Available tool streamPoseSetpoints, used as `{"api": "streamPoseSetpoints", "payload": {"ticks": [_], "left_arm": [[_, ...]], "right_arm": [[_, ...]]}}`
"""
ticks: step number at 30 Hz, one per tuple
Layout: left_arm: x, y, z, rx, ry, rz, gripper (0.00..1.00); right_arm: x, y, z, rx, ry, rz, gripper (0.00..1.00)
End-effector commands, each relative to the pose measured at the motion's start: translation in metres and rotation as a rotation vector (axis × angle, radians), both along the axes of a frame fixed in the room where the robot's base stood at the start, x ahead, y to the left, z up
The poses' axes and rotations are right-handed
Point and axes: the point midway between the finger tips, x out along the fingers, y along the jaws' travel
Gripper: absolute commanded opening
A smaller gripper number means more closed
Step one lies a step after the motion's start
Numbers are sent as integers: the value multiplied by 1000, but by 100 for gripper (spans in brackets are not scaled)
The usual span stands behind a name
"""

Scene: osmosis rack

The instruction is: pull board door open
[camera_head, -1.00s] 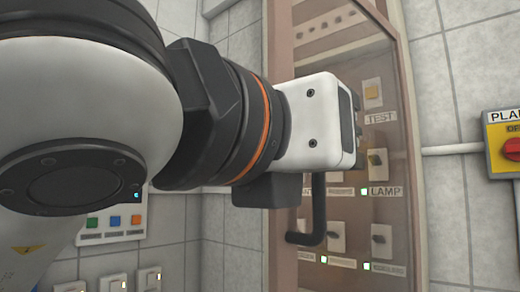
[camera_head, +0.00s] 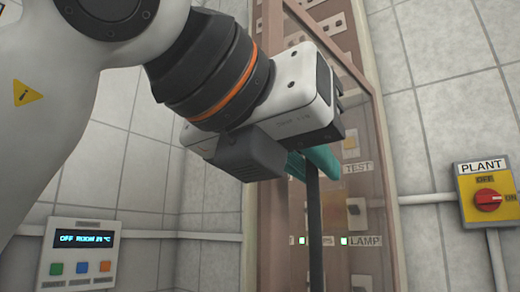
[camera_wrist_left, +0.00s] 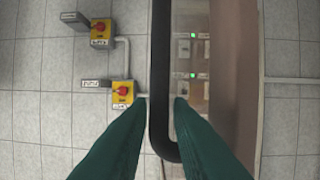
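The board door (camera_head: 375,225) is a brown-framed clear panel on the wall in the head view. It looks closed, with switches and green lamps behind it. Its long black handle (camera_head: 315,225) runs upright near the door's left side; its lower end is out of the head view. My left gripper (camera_head: 312,165) has green fingers at the handle. In the left wrist view the handle (camera_wrist_left: 160,70) passes between the two fingertips (camera_wrist_left: 160,102), with a narrow gap on each side. The gripper is open around it. My right gripper is in neither view.
A yellow PLANT switch box with a red knob (camera_head: 487,200) is on the wall at right. A white control panel with a display (camera_head: 82,252) is on the wall at left. Pipes run along the tiled walls.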

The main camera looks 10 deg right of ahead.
Motion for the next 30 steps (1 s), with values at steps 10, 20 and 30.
{"api": "streamPoseSetpoints", "payload": {"ticks": [10, 20, 30], "left_arm": [[-14, 0, 10, -16, -11, -10, 15], [-37, -4, 8, -15, -10, -11, 15], [-60, -9, 3, -7, -4, -12, 15]], "right_arm": [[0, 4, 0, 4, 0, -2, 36], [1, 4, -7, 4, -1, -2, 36], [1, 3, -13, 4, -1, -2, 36]]}}
